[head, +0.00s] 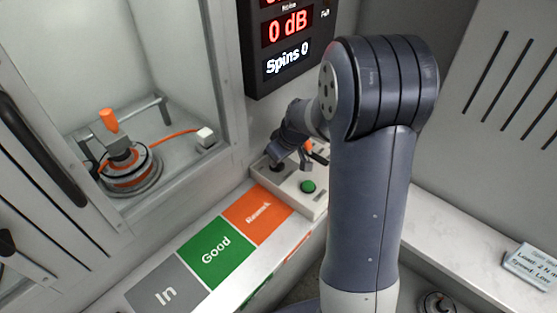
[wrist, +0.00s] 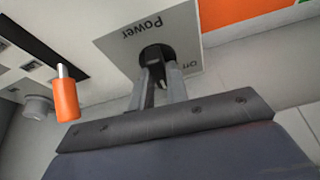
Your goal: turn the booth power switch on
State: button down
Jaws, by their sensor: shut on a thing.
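The booth power switch (wrist: 156,53) is a dark round knob on a pale plate (wrist: 118,43) lettered "Power", which reads upside down in the wrist view. An "Off" mark (wrist: 192,67) is printed beside the knob. My gripper (wrist: 160,80) is shut on the knob, and its two fingers hide part of it. In the head view my gripper (head: 277,164) reaches down to the left end of the control box (head: 311,206). I cannot tell the knob's exact turn angle.
An orange-handled lever (wrist: 66,98) stands beside the gripper, and a green button (head: 308,187) is on the box. A display (head: 288,42) reads 0 dB and Spins 0. In, Good and Rework mats (head: 215,245) line the counter. A hub motor (head: 130,168) sits in the booth.

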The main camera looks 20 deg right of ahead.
jog(key=m+h+p, duration=0.1)
jog(key=m, duration=0.3)
jog(key=shift+a+m+h+p, duration=0.2)
jog(key=shift+m+h+p, duration=0.15)
jog(key=shift+m+h, duration=0.05)
jog(key=shift+m+t+h+b, duration=0.3)
jog(key=shift+m+h, duration=0.3)
jog(key=shift+m, duration=1.2)
jog(key=c, duration=1.4)
grip_release()
jog(key=v, duration=1)
jog(key=shift+s+a+r, duration=0.1)
jog(key=shift+a+r, duration=0.05)
jog(key=shift+r, duration=0.25)
jog(key=shift+f, duration=0.15)
